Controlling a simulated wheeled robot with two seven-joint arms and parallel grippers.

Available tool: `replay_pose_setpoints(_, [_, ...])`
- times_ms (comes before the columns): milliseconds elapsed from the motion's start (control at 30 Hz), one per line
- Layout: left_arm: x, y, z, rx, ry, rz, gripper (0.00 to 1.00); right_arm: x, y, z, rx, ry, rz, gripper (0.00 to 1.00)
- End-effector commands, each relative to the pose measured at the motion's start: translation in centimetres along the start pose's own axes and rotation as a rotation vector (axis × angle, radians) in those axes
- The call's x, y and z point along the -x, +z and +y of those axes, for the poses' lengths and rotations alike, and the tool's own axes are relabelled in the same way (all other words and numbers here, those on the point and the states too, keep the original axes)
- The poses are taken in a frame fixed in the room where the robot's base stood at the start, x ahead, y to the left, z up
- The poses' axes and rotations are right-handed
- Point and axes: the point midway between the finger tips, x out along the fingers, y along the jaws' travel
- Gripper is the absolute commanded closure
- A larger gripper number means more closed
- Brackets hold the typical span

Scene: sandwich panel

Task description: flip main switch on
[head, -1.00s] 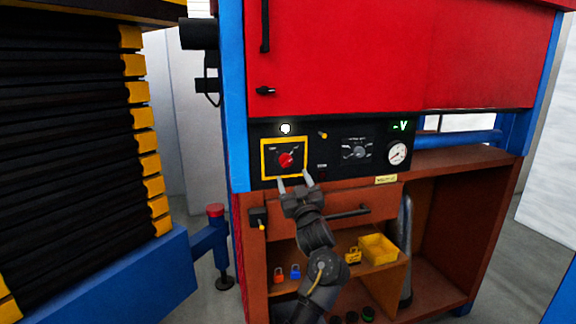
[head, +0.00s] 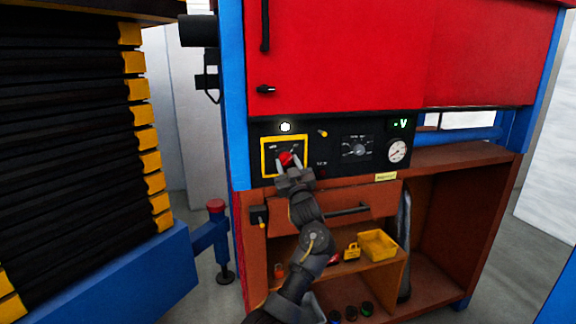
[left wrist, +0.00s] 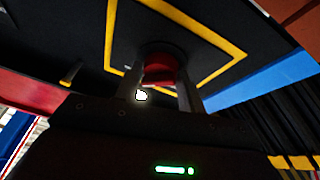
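The main switch (head: 287,158) is a red rotary knob inside a yellow square frame on the black panel (head: 329,178). My left gripper (head: 287,163) is at the knob, its two fingers apart, one on either side of it. In the left wrist view the red knob (left wrist: 160,69) sits between the fingertips of the left gripper (left wrist: 160,80). I cannot tell whether the fingers touch the knob. A white lamp (head: 285,127) glows above the yellow frame. My right gripper is not in view.
A selector dial (head: 358,150), a gauge (head: 397,151) and a green display (head: 401,124) are right of the switch. A drawer handle (head: 348,210) juts out below the panel. A yellow bin (head: 378,245) and padlock (head: 352,251) sit on the shelf.

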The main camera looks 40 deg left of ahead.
Motion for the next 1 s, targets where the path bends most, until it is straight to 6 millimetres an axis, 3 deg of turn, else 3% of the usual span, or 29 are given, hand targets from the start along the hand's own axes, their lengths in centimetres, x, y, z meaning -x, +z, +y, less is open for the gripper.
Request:
replay_pose_setpoints(33, [0.0,0.0,0.0,0.000,0.000,0.000,0.74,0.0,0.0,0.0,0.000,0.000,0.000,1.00])
replay_pose_setpoints(100, [0.0,0.0,0.0,0.000,-0.001,0.000,0.83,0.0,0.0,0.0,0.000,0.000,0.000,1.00])
replay_pose_setpoints(467, [-0.2,-0.5,-0.1,-0.184,0.072,-0.017,0.84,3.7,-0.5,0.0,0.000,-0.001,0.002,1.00])
replay_pose_setpoints(833, [-0.1,-0.2,-0.2,-0.211,0.082,-0.016,0.85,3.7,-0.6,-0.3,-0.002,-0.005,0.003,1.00])
replay_pose_setpoints(867, [-0.1,-0.2,-0.2,-0.211,0.082,-0.016,0.58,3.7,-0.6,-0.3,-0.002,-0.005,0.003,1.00])
replay_pose_setpoints(1000, [-0.1,-0.2,-0.2,-0.210,0.082,-0.018,0.40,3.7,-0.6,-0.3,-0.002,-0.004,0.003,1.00])
